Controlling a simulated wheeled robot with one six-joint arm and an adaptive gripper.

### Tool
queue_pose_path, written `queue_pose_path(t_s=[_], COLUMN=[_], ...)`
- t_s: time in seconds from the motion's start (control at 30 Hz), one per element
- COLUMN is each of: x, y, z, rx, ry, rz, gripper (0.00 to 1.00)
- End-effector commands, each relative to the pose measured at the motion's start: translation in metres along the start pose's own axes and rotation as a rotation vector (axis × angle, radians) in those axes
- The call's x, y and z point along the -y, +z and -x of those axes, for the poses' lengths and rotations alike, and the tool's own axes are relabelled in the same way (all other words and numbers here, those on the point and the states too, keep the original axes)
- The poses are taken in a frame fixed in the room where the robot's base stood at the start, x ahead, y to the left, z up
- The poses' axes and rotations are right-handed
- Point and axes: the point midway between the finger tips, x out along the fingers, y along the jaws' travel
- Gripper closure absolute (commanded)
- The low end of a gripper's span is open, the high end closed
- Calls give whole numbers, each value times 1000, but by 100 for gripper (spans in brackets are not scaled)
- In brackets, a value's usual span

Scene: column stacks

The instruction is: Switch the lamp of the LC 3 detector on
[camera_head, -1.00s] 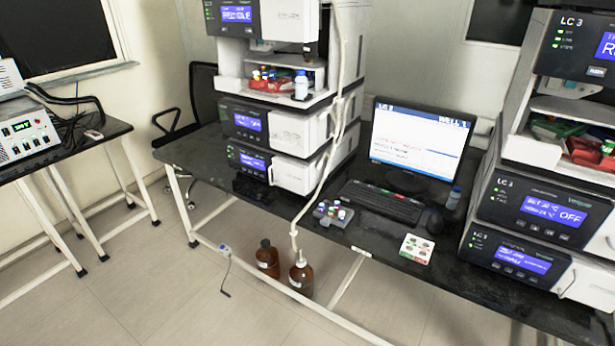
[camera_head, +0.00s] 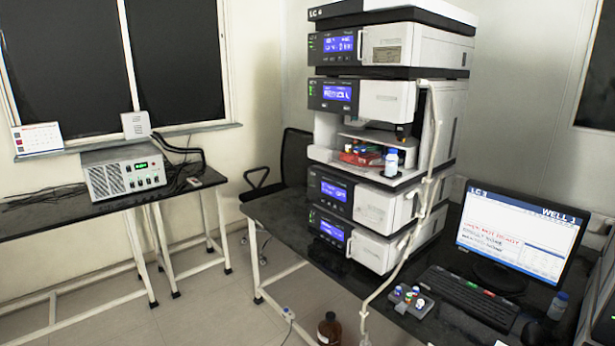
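A tall stack of instrument modules stands on the black bench. Its top tray (camera_head: 395,14) carries a label that looks like LC 4. Its modules have lit blue screens: a top module (camera_head: 385,45), a second module (camera_head: 385,97), and two lower modules (camera_head: 380,205) (camera_head: 370,248). Their screen text is too small to read surely. A monitor (camera_head: 520,240) headed LC 3 shows red and dark lines of text. Only a dark edge of another stack (camera_head: 600,295) shows at the far right; its detector and lamp controls are out of view. My gripper is not in view.
A black side table (camera_head: 70,205) at left bears a grey box instrument (camera_head: 122,172). A chair (camera_head: 290,160) stands behind the bench. A keyboard (camera_head: 468,297), small vial rack (camera_head: 411,301) and bottle (camera_head: 557,305) lie on the bench. A brown bottle (camera_head: 329,328) stands on the floor.

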Motion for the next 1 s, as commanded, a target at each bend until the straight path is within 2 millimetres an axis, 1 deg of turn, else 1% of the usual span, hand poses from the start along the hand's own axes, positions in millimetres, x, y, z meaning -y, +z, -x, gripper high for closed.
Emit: queue_pose_path(t_s=[0.03,0.23,1.0], x=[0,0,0], y=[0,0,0], z=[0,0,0], rx=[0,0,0], ry=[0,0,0], rz=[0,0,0], gripper=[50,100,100])
